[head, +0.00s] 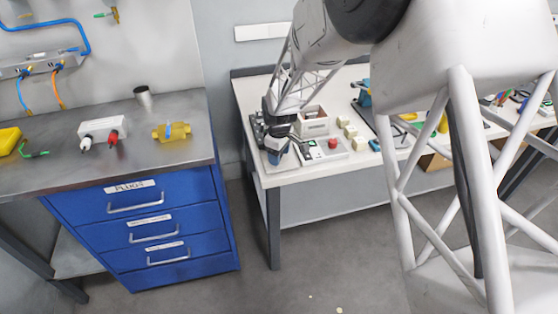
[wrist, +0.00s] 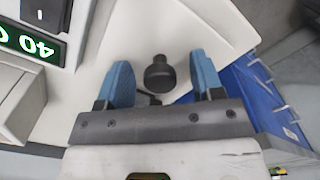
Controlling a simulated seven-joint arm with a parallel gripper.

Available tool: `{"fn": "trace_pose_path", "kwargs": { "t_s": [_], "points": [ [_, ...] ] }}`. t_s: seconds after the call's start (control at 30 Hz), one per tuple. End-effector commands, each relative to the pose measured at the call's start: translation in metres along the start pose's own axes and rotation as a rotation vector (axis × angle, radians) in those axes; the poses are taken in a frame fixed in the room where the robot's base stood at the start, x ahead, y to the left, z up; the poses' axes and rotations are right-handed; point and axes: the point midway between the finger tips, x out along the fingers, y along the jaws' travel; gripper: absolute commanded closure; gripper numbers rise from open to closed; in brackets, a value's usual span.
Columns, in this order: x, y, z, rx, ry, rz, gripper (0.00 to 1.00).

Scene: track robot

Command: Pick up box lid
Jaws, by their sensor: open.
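In the wrist view, a black round knob (wrist: 159,75) stands on a pale surface between my gripper's two blue fingers. The pale surface looks like the box lid, but its full outline is unclear. My gripper (wrist: 162,82) is open, with one finger on each side of the knob and gaps visible on both sides. In the head view, my gripper (head: 278,152) is low over the left front corner of the white table (head: 300,177). It hides whatever lies beneath it there. An open-looking pale box (head: 313,121) stands behind it to the right.
A device with a green digital display (wrist: 30,42) is close on the left in the wrist view. A red button (head: 333,143) and several small blocks lie farther right on the table. A blue drawer cabinet (head: 150,225) stands across a floor gap to the left.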

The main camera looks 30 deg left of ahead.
Motion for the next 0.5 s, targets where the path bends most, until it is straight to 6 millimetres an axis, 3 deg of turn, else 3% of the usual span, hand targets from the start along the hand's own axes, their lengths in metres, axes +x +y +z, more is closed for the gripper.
{"fn": "trace_pose_path", "kwargs": {
  "t_s": [0.13, 0.5],
  "points": [
    [-0.0001, 0.0000, 0.0000, 0.000, 0.000, 0.000, 0.39],
    [-0.0002, 0.0000, 0.0000, 0.000, 0.000, 0.000, 0.94]
  ]
}}
